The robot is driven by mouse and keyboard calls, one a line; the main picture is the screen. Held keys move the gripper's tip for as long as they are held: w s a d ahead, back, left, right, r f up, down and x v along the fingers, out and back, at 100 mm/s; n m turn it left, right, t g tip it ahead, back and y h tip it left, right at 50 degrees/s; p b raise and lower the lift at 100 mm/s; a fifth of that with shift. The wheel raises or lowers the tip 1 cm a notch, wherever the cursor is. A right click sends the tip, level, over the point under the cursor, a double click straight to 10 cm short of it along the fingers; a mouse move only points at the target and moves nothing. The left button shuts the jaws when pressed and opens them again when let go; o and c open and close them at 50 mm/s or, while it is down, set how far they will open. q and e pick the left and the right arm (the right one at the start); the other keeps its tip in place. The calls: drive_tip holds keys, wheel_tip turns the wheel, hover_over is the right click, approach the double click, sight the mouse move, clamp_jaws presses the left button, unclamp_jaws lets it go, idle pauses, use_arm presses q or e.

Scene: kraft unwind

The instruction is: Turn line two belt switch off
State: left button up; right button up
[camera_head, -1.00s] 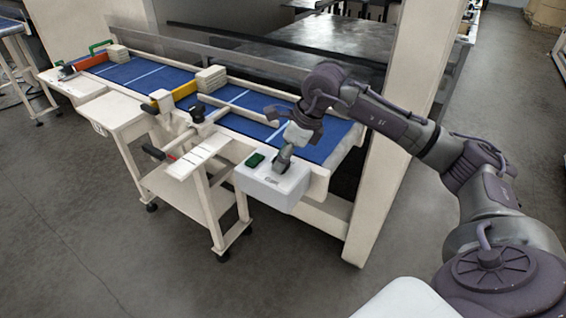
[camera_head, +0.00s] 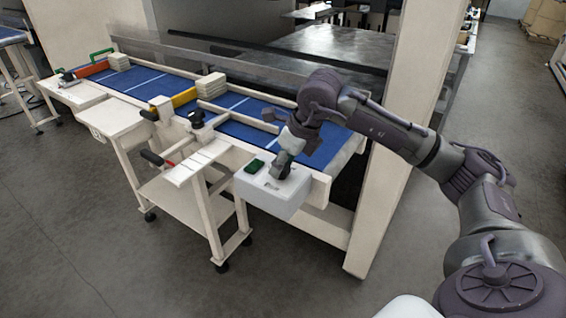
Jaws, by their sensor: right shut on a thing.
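A white switch box (camera_head: 273,199) is fixed to the near right end of the blue belt table. It has a green button or rocker (camera_head: 254,167) on its top left. My right gripper (camera_head: 276,176) points down onto the top of the box, right of the green part, and is shut on a small part there. The fingers hide that part, so its shape and position cannot be told. My left gripper is not in view.
The blue belt (camera_head: 240,116) runs behind the box, with stacked pale boards (camera_head: 211,85) and a yellow bar (camera_head: 178,98) on it. A wheeled cart (camera_head: 190,195) stands left of the box. A cream post (camera_head: 408,130) rises right of it. The grey floor in front is clear.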

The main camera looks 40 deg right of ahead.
drive_tip(key=shift+r, duration=0.1)
drive_tip(key=o, duration=1.1)
drive_tip(key=shift+o, duration=0.2)
drive_tip(key=shift+s+r, duration=0.1)
drive_tip(key=shift+r, duration=0.05)
drive_tip(key=v, duration=1.1)
drive_tip(key=shift+s+r, duration=0.2)
drive_tip(key=shift+r, duration=0.05)
drive_tip(key=shift+d+f, duration=0.1)
